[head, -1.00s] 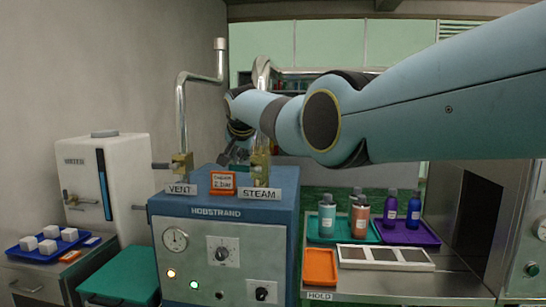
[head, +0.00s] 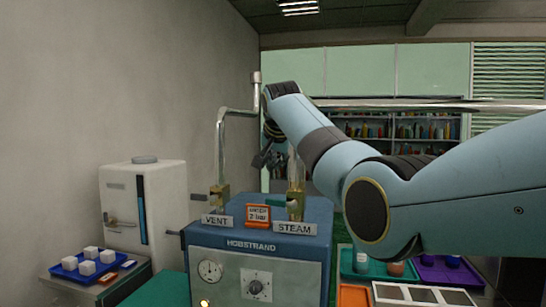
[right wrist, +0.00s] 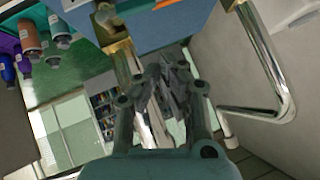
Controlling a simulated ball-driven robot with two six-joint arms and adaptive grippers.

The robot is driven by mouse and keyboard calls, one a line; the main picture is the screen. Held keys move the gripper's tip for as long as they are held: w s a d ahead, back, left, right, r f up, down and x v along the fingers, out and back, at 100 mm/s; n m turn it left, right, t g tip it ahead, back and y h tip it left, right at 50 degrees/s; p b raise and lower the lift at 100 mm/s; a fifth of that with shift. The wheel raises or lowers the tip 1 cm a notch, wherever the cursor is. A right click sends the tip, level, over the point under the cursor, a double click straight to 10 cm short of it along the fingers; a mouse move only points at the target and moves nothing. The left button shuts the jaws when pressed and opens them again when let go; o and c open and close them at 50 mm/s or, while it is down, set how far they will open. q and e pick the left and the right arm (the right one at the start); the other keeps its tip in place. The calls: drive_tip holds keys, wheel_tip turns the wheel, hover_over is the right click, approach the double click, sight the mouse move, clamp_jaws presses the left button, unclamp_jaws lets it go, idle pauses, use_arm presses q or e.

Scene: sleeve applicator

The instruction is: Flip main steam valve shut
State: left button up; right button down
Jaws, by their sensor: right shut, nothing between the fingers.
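The steam valve (head: 295,205) is a brass body on top of the blue machine, behind the STEAM label (head: 295,229). A short dark green handle (head: 281,201) sticks out to the left from it. In the right wrist view the brass steam fitting (right wrist: 122,62) stands just left of the fingers. My right gripper (head: 264,160) is above and left of the steam valve, between the two pipes. Its fingers (right wrist: 168,76) are shut and empty, apart from the handle. My left gripper is not in view.
The vent valve (head: 219,196) and its bent pipe (head: 221,145) stand left of my gripper. An orange sign (head: 258,215) sits between the labels. A white water tank (head: 160,205) is at left; trays with bottles (head: 361,262) are at right. My right arm spans the right side.

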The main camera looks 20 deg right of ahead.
drive_tip(key=v, duration=0.3)
drive_tip(key=shift+a+r+b, duration=0.15)
drive_tip(key=shift+a+b, duration=0.2)
